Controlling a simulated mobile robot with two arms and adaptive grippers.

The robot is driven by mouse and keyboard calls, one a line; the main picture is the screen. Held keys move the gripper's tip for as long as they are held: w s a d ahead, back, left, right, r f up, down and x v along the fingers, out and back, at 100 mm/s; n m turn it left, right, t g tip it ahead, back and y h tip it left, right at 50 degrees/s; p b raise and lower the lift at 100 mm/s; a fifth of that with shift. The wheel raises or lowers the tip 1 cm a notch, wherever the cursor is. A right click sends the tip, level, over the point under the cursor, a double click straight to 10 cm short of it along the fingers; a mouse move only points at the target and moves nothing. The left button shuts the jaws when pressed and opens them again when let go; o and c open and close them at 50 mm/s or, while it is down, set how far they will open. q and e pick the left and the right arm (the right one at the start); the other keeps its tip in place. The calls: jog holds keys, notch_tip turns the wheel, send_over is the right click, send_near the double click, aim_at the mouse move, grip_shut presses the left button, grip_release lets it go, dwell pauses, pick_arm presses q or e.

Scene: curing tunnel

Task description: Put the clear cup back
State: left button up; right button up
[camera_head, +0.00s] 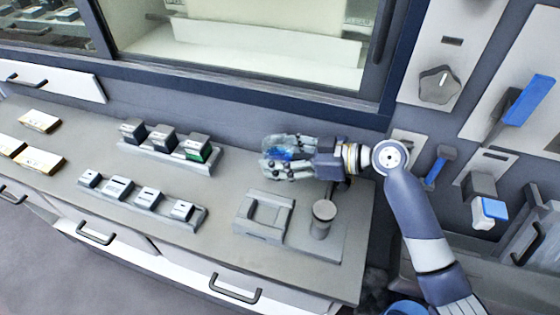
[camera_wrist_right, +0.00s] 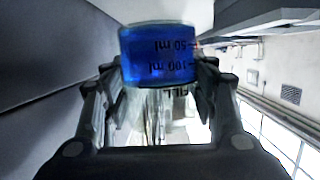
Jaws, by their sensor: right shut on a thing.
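My right gripper (camera_head: 278,157) reaches in from the right over the counter and is shut on the clear cup (camera_head: 283,154). The cup holds blue liquid, and part of it is hidden by the fingers. In the right wrist view, the cup (camera_wrist_right: 158,60) sits between the two fingers of my right gripper (camera_wrist_right: 157,80), with its blue contents and printed marks of 50 ml and 100 ml showing upside down. My left gripper is in neither view.
A grey square holder (camera_head: 248,227) and a round-topped post (camera_head: 322,218) stand on the counter below the gripper. Racks with small blocks (camera_head: 150,202) and dark boxes (camera_head: 163,140) are to the left. A glass-fronted chamber (camera_head: 260,45) is behind. Counter between is bare.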

jog(key=shift+f, duration=0.8)
jog(key=shift+w+f+p, duration=0.15)
jog(key=shift+f+p, duration=0.35)
jog(key=shift+f, duration=0.15)
jog(key=shift+f, duration=0.1)
jog(key=shift+f+b, duration=0.1)
jog(key=shift+b, duration=0.2)
jog(key=o, duration=1.3)
